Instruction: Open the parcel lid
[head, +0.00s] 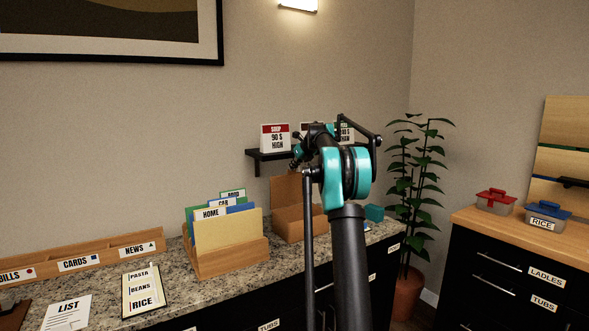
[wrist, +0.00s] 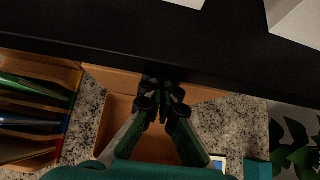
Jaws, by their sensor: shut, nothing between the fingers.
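The parcel is a brown cardboard box (head: 291,226) on the granite counter, partly hidden by my arm in the head view. Its lid (head: 285,188) stands raised at the back of the box, against the wall side. In the wrist view the box (wrist: 118,107) lies below my gripper, with the lid (wrist: 110,79) along its far side. My gripper (wrist: 160,88) is shut and empty, above the box. I cannot tell whether its fingertips touch the lid. In the head view my arm mostly hides the gripper.
A black wall shelf (head: 266,156) with label cards hangs above the box; it crosses the top of the wrist view (wrist: 120,42), close to my gripper. A wooden file holder (head: 232,261) with folders stands left of the box. A teal block (head: 374,213) is to the right.

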